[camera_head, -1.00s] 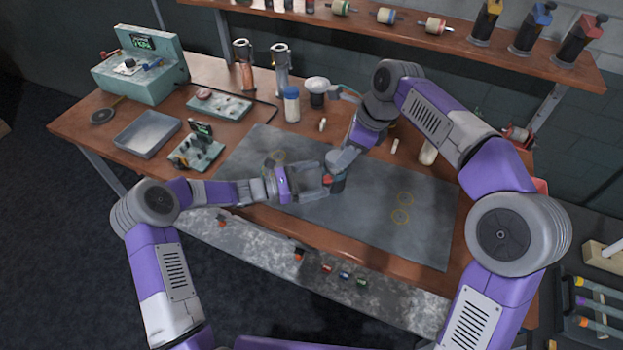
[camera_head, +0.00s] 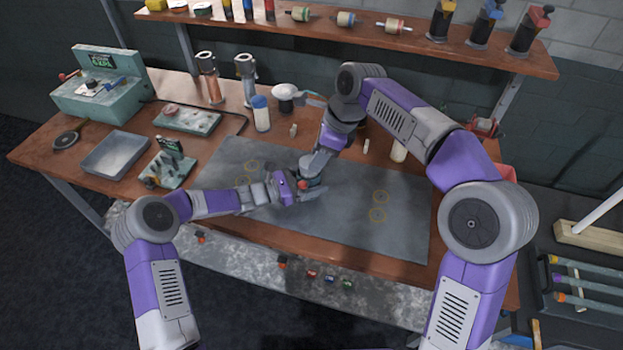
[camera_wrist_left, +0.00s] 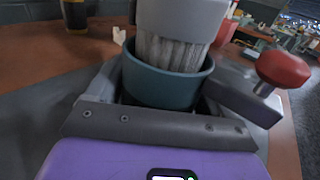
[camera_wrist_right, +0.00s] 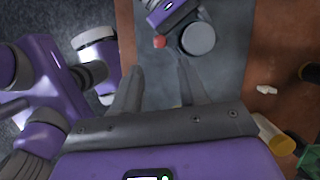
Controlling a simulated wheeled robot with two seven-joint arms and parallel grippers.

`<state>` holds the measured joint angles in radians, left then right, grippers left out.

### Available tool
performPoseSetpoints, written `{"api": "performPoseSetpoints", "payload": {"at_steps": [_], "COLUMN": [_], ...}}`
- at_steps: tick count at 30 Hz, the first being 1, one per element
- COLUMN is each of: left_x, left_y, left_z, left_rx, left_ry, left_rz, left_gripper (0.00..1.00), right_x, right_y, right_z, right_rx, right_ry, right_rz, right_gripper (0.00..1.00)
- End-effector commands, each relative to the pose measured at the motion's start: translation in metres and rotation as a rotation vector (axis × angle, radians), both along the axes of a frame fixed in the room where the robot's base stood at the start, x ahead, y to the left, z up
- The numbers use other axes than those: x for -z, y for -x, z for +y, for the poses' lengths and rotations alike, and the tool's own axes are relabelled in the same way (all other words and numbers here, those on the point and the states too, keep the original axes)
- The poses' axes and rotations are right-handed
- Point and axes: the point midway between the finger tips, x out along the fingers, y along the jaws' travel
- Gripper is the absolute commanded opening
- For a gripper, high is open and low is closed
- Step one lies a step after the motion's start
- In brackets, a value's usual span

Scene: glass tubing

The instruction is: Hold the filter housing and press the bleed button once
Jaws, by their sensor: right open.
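The filter housing (camera_head: 312,177) stands on the grey mat (camera_head: 345,205), a teal cup (camera_wrist_left: 165,82) with a pale grey cap (camera_wrist_left: 180,18) in the left wrist view. Its red bleed button (camera_wrist_left: 283,68) sticks out at the side, beyond the right finger; it also shows in the right wrist view (camera_wrist_right: 159,41). My left gripper (camera_head: 300,188) has a finger on each side of the cup and appears shut on it. My right gripper (camera_wrist_right: 160,66) is open and empty, pointing toward the button and cap from above, apart from them in the right wrist view.
A white bottle with a blue lid (camera_head: 261,114) stands behind the mat. A grey tray (camera_head: 115,155) and small devices sit at the left. A shelf (camera_head: 350,32) runs above the back. The mat's right part with yellow rings (camera_head: 380,197) is clear.

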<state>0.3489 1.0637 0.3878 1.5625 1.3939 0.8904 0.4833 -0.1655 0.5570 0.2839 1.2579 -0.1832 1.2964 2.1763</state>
Motion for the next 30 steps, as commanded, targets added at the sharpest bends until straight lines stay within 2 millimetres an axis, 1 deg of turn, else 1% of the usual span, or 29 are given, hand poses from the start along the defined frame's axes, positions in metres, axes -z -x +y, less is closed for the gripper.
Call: {"api": "performPoseSetpoints", "payload": {"at_steps": [1, 6, 8, 9, 11, 12, 14, 16, 17, 20, 24, 30], "left_x": [0.0, 0.0, 0.0, 0.0, 0.0, 0.0, 0.0, 0.0, 0.0, 0.0, 0.0, 0.0], "left_y": [0.0, 0.0, 0.0, 0.0, 0.0, 0.0, 0.0, 0.0, 0.0, 0.0, 0.0, 0.0], "left_z": [0.0, 0.0, 0.0, 0.0, 0.0, 0.0, 0.0, 0.0, 0.0, 0.0, 0.0, 0.0], "left_rx": [0.0, 0.0, 0.0, 0.0, 0.0, 0.0, 0.0, 0.0, 0.0, 0.0, 0.0, 0.0], "left_ry": [0.0, 0.0, 0.0, 0.0, 0.0, 0.0, 0.0, 0.0, 0.0, 0.0, 0.0, 0.0], "left_rz": [0.0, 0.0, 0.0, 0.0, 0.0, 0.0, 0.0, 0.0, 0.0, 0.0, 0.0, 0.0], "left_gripper": [0.72, 0.46, 0.38, 0.38, 0.38, 0.38, 0.38, 0.38, 0.38, 0.38, 0.38, 0.38], "right_x": [0.0, 0.0, 0.0, 0.0, 0.0, 0.0, 0.001, 0.002, 0.003, 0.005, 0.006, 0.004], "right_y": [0.0, 0.0, 0.0, 0.0, 0.0, 0.0, 0.0, 0.0, 0.0, -0.001, -0.002, -0.004], "right_z": [0.0, 0.0, 0.0, 0.0, 0.0, 0.001, 0.003, 0.006, 0.007, 0.014, 0.023, 0.034], "right_rx": [0.0, 0.0, 0.0, -0.001, -0.01, -0.026, -0.068, -0.152, -0.197, -0.39, -0.7, -1.093], "right_ry": [0.0, 0.0, 0.0, 0.0, 0.004, 0.01, 0.025, 0.055, 0.072, 0.143, 0.26, 0.407], "right_rz": [0.0, 0.0, 0.0, 0.0, -0.004, -0.009, -0.024, -0.054, -0.071, -0.132, -0.214, -0.284], "right_gripper": [0.43, 0.43, 0.43, 0.36, 0.27, 0.21, 0.12, 0.01, 0.0, 0.0, 0.0, 0.0]}}
